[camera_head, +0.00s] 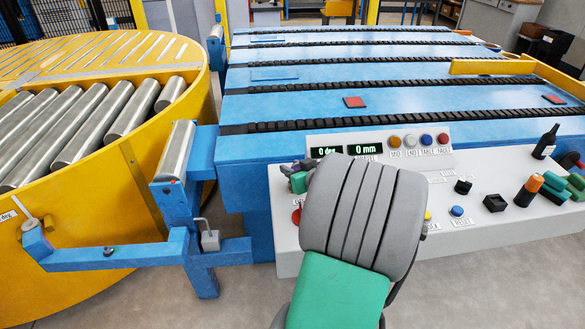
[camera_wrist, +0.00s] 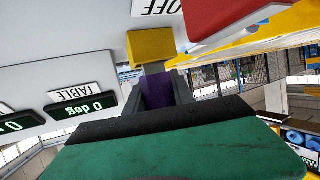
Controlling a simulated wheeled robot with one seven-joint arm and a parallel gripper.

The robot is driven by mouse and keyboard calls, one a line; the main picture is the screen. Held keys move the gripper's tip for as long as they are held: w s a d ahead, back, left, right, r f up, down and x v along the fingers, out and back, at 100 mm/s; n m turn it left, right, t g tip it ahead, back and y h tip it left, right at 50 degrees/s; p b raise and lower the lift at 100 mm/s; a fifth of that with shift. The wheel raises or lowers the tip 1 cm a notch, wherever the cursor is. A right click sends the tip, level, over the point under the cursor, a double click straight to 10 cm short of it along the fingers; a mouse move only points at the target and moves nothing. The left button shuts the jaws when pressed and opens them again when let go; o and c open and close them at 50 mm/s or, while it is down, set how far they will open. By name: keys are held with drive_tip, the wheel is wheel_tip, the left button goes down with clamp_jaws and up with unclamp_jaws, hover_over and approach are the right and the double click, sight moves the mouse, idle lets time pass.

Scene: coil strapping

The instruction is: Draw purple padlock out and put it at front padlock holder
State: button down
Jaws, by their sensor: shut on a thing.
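The purple padlock (camera_wrist: 158,88) shows in the wrist view between the dark fingers of my gripper (camera_wrist: 160,92), which is shut on it. A short grey piece rises from the padlock toward a yellow block (camera_wrist: 151,48) on the light panel; I cannot tell whether they are joined. In the head view my arm hides the padlock and most of the gripper, above the left end of the control panel. A small grey box with a thin loop (camera_head: 210,239) sits on the blue bracket at lower left. I cannot tell whether it belongs to the front padlock holder.
The control panel (camera_head: 470,215) carries displays, coloured buttons, and a bottle-like black object (camera_head: 546,142) at right. A red part (camera_wrist: 225,15) is close above the gripper in the wrist view. A yellow roller turntable (camera_head: 95,200) stands left; a blue conveyor (camera_head: 400,95) lies behind.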

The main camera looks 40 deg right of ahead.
drive_tip(key=shift+r, duration=0.1)
drive_tip(key=shift+r+p, duration=1.15)
drive_tip(key=shift+r, duration=0.95)
